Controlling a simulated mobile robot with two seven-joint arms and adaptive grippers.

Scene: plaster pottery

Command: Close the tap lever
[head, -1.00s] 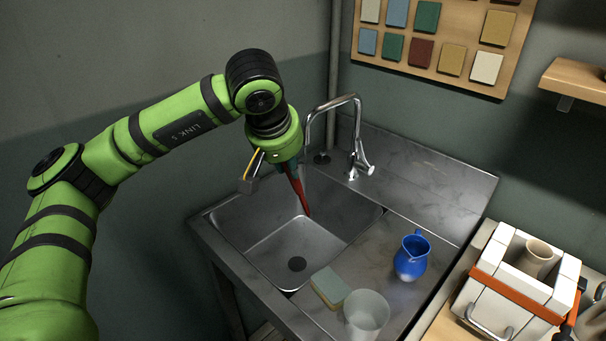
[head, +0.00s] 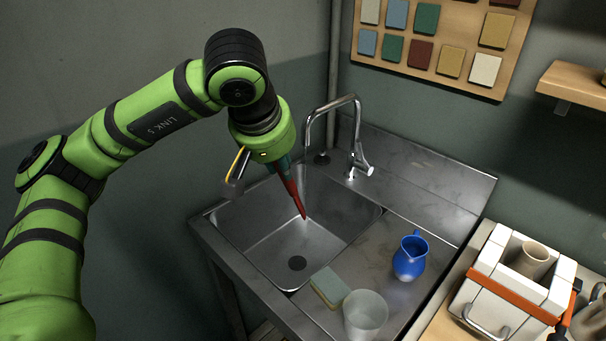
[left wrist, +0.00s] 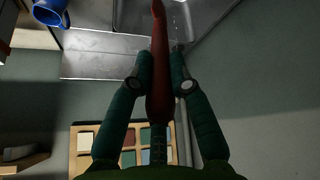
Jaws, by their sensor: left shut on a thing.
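The chrome tap (head: 335,102) stands at the back of the steel sink, its spout arching left. Its short lever (head: 364,164) sticks out low on the tap body, slanting down to the right. My left gripper (head: 284,170) hangs over the sink basin, left of the tap and apart from the lever. It is shut on a dark red tapered tool (head: 295,196), whose tip points down into the basin. In the left wrist view the teal fingers (left wrist: 159,72) close on the red tool (left wrist: 159,35) from both sides. The tap cannot be made out there. My right gripper is out of view.
The sink basin (head: 269,250) is empty. On the drainboard stand a blue jug (head: 410,258), a sponge (head: 329,287) and a translucent cup (head: 365,316). A white block mould (head: 507,288) with an orange strap stands at the right. A tile board (head: 440,40) hangs behind.

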